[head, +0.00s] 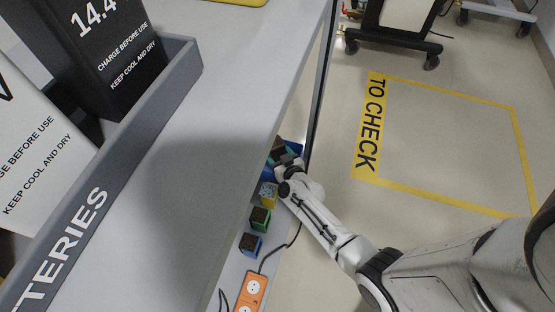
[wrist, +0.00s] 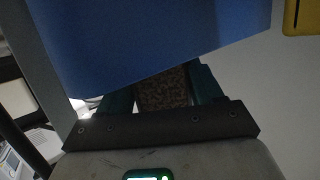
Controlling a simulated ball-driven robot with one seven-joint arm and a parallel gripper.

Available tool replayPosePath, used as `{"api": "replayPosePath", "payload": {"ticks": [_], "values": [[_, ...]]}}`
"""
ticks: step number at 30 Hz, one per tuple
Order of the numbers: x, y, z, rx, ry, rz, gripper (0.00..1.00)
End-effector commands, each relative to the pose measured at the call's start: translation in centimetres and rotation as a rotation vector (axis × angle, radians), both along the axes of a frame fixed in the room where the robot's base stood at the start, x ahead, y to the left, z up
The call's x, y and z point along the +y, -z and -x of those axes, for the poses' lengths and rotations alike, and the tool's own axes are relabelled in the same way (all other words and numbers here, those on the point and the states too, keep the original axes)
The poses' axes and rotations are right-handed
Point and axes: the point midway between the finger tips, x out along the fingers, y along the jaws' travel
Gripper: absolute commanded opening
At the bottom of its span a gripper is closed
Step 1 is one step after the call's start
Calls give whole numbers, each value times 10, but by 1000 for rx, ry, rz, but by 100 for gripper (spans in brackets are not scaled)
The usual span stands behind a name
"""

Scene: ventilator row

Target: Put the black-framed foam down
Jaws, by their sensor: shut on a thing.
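My gripper (head: 284,158) reaches below the bench top to a lower shelf, at the head view's middle. In the wrist view its two teal fingers (wrist: 166,84) are shut on a brown speckled foam block (wrist: 163,90). I take this to be the black-framed foam; its frame is mostly hidden and its colour hard to tell. In the head view its dark top (head: 278,143) shows small beside the fingers. A blue surface (wrist: 150,40) fills the top of the wrist view and hides part of the block. I cannot tell if the block touches anything below.
Foam blocks with yellow (head: 268,194), green (head: 260,218) and blue (head: 250,244) frames stand in a row on the lower shelf. An orange socket strip (head: 251,290) with a cable lies near them. The bench top (head: 215,130) overhangs. A grey battery tray (head: 185,70) stands on it.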

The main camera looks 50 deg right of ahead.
Motion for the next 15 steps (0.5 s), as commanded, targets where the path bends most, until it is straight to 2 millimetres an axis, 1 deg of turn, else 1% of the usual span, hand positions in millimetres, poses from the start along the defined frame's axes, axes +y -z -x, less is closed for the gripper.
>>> {"api": "replayPosePath", "payload": {"ticks": [1, 3, 11, 15], "values": [[0, 12, 0, -1, 0, 0, 29], [0, 17, 0, -1, 0, 0, 29], [0, 15, 0, -1, 0, 0, 29], [0, 18, 0, -1, 0, 0, 29]]}}
